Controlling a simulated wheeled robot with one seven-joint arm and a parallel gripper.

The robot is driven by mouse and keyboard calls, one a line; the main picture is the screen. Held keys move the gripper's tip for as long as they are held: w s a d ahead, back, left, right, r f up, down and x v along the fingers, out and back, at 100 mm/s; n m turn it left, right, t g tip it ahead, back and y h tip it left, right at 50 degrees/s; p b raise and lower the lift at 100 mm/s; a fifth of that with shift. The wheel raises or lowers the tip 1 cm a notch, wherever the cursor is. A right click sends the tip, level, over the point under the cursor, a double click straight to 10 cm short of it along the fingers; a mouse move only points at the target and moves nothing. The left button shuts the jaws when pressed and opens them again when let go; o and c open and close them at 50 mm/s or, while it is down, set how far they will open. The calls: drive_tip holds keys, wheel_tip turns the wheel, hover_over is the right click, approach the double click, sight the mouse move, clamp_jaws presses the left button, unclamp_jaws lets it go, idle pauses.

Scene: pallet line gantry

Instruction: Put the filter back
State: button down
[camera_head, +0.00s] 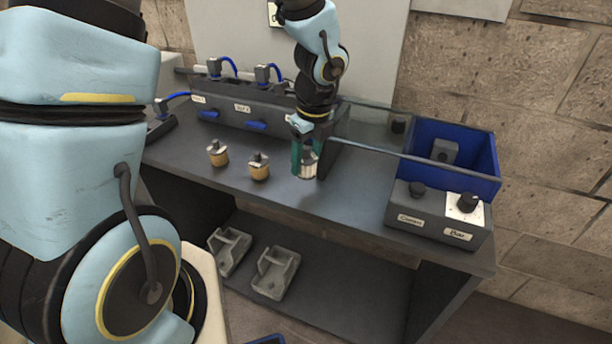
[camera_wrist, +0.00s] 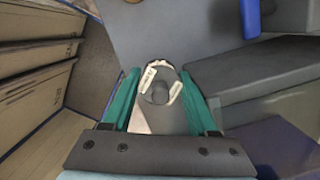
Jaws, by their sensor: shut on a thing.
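My gripper (camera_head: 307,152) hangs above the bench, its green fingers shut on a grey-and-white filter (camera_head: 309,168). The filter is upright, in front of the dark housing block (camera_head: 236,119). In the wrist view, my gripper (camera_wrist: 160,80) has a finger on each side of the filter (camera_wrist: 158,94), whose round dark knob and pale top pieces show. Whether its bottom touches the bench is unclear. Two similar pieces with tan bodies and pale tops, one on the left (camera_head: 217,154) and one on the right (camera_head: 259,168), stand on the bench to the left of my gripper.
The housing block has blue levers, small labels and blue hoses on top. A clear panel (camera_head: 372,130) runs right from it. A blue bin (camera_head: 478,165) holds a grey block. A control box (camera_head: 437,222) with two black knobs stands at the front right. Grey trays (camera_head: 275,272) lie on the lower shelf.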

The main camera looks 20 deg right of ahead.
sight(306, 175)
drive_tip(key=shift+f, duration=2.3)
drive_tip(key=shift+f+b, duration=0.1)
drive_tip(key=shift+b, duration=0.2)
drive_tip(key=shift+c, duration=2.3)
unclamp_jaws()
drive_tip(key=r+p, duration=0.3)
drive_tip(key=r, duration=0.1)
drive_tip(key=s+r+p, duration=0.1)
drive_tip(key=r+p, duration=0.7)
drive_tip(key=shift+s+d+r, duration=0.1)
drive_tip(key=shift+s+d, duration=0.2)
drive_tip(key=shift+d, duration=0.05)
drive_tip(key=w+a+r+n, duration=0.1)
drive_tip(key=a+r+n, duration=0.2)
drive_tip(key=a+n, duration=0.5)
drive_tip(key=w+a+r+n, duration=0.1)
drive_tip(key=a+r+n, duration=0.3)
drive_tip(key=a+n, duration=0.5)
drive_tip(key=a+r+n+h, duration=0.1)
drive_tip(key=a+r+n, duration=0.3)
drive_tip(key=a+n, duration=0.5)
drive_tip(key=n, duration=0.4)
drive_tip(key=shift+w+r, duration=0.15)
drive_tip(key=shift+w, duration=0.25)
